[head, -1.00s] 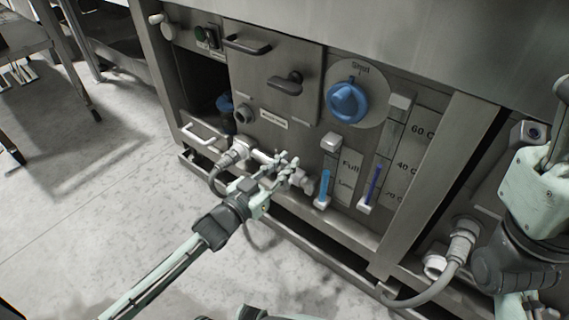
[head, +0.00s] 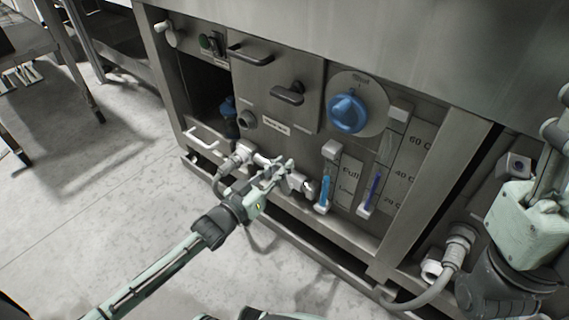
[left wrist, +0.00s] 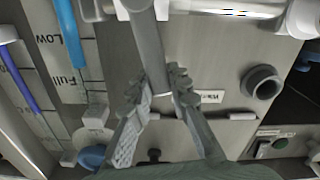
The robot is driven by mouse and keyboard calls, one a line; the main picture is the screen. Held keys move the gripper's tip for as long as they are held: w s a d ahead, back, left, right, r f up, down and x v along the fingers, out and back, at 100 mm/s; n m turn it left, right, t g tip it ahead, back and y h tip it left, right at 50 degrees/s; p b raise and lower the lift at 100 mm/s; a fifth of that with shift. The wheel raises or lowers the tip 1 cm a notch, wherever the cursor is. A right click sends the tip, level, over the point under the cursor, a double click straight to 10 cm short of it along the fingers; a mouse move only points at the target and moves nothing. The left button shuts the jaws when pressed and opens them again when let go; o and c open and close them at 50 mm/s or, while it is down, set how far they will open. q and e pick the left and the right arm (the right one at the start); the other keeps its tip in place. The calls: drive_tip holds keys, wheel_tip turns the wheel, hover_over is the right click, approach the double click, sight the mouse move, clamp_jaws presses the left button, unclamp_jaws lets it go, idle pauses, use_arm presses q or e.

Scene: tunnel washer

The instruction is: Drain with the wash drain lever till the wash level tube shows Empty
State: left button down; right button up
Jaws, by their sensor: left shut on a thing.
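My left gripper (head: 280,175) is low at the front of the washer, by the white pipe fittings. In the left wrist view, its fingers (left wrist: 165,92) are shut on a grey lever (left wrist: 147,45), the wash drain lever by its place. In the head view the gripper hides most of the lever. The wash level tube (head: 324,190) stands just right of it, with a blue column beside the Full and Low marks. In the upside-down wrist view the blue column (left wrist: 67,35) ends between Low and Full, nearer Full.
Right of the level tube stands a temperature tube (head: 371,190) with a purple column. A blue dial (head: 347,113) is above. A hatch with dark handles (head: 288,94) is at upper left. A hose (head: 430,296) curves at lower right. The floor at left is clear.

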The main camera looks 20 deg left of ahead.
use_arm(q)
drive_tip(key=shift+w+a+n+p, duration=0.2)
drive_tip(key=shift+a+n+p, duration=0.15)
drive_tip(key=shift+a+n, duration=0.35)
drive_tip(key=shift+w+a+f+n, duration=0.15)
drive_tip(key=shift+a+f+n, duration=0.2)
drive_tip(key=shift+n, duration=0.4)
drive_tip(key=shift+w+a+f+n, duration=0.15)
drive_tip(key=shift+a+f+n, duration=0.2)
drive_tip(key=shift+n, duration=0.4)
drive_tip(key=c, duration=1.4)
unclamp_jaws()
drive_tip(key=shift+s, duration=0.1)
drive_tip(key=v, duration=1.2)
drive_tip(key=shift+r, duration=0.1)
drive_tip(key=shift+c, duration=0.4)
